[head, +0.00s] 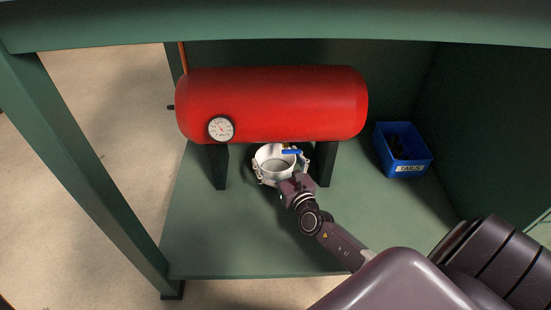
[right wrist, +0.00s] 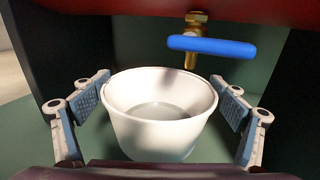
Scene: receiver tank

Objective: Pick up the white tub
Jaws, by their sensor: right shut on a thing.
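In the right wrist view the tub (right wrist: 158,128) shows a greyish surface inside. My right gripper (head: 281,168) is shut on the tub, with one finger at each side of its wall. I cannot tell whether the tub's base touches the shelf. My left gripper is not in view.
The red tank (head: 275,100) with a dial gauge (head: 221,128) stands on dark legs close around the tub. A blue-handled brass valve (right wrist: 197,43) hangs just behind and above it. A blue bin (head: 407,165) labelled TAILS sits right. The green shelf (head: 235,235) is clear in front.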

